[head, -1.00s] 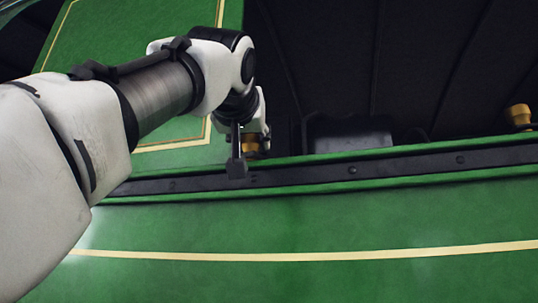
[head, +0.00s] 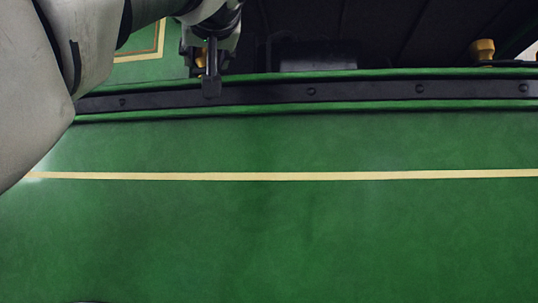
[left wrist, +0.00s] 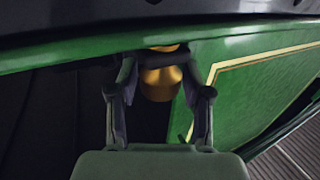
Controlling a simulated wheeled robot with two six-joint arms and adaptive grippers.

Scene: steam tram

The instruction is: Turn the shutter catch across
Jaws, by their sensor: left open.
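A brass knob (left wrist: 160,82), which seems to be the shutter catch, stands between the two fingers of my left gripper (left wrist: 158,76) in the left wrist view. The fingers are open, one on each side of it; I cannot tell whether either touches it. In the head view my left gripper (head: 209,76) is at the top left, just above the dark riveted rail, and mostly hides the same knob (head: 200,61). The green shutter panel with a gold line (left wrist: 262,95) lies to the right of the knob in the wrist view. My right gripper is not in view.
A dark riveted rail (head: 365,90) runs across the top of a broad green side panel (head: 290,235). A second brass knob (head: 483,50) stands on this edge at the right. Behind the rail the space is dark.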

